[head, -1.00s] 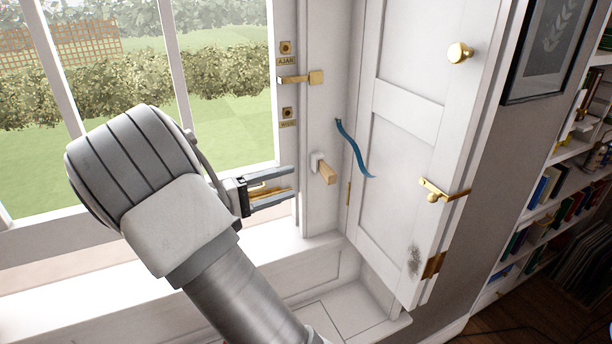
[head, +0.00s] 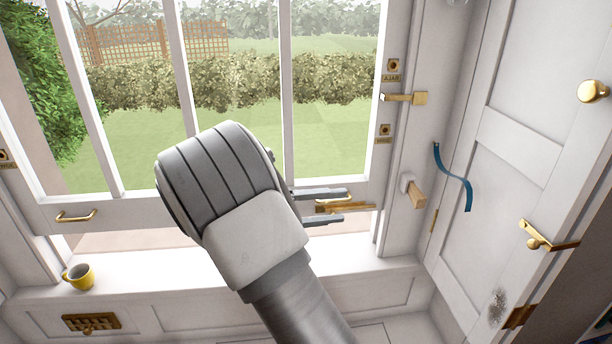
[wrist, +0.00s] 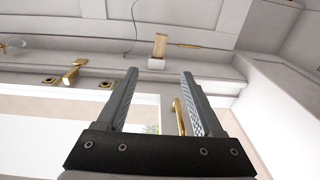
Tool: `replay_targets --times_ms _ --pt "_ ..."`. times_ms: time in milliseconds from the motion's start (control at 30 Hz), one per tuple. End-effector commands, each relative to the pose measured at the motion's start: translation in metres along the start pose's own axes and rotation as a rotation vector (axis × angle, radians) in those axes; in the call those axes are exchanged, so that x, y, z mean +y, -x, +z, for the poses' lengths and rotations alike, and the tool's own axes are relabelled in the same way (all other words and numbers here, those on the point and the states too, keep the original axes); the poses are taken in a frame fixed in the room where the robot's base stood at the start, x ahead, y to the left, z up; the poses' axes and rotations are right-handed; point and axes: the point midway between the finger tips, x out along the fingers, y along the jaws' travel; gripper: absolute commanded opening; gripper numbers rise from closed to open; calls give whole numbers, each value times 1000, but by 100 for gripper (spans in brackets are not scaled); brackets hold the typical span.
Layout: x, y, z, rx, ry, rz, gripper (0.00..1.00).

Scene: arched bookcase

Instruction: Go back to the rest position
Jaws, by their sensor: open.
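My gripper (head: 346,206) is open in front of the bottom rail of the sash window (head: 140,212), left of the right window frame. In the wrist view its two fingers (wrist: 160,74) stand apart with no object clamped between them. A brass sash lift (head: 352,208) shows between and behind the fingers in the head view. In the wrist view this lift (wrist: 178,117) lies close beside the right finger; I cannot tell whether they touch. My arm hides part of the window and sill.
A wooden peg (head: 416,194) juts from the frame right of my gripper, below a brass catch (head: 405,98). A blue strap (head: 455,178) hangs by the panelled shutter (head: 515,145) with its brass latch (head: 545,238).

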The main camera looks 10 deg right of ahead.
Motion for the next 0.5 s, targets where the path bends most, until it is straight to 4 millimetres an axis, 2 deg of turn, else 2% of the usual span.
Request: replay_targets --times_ms 167,300,500 --pt "17 -22 24 -64 29 -166 68" --pt "27 -38 52 -109 56 -350 68" --pt "40 -46 90 -134 67 -605 68"
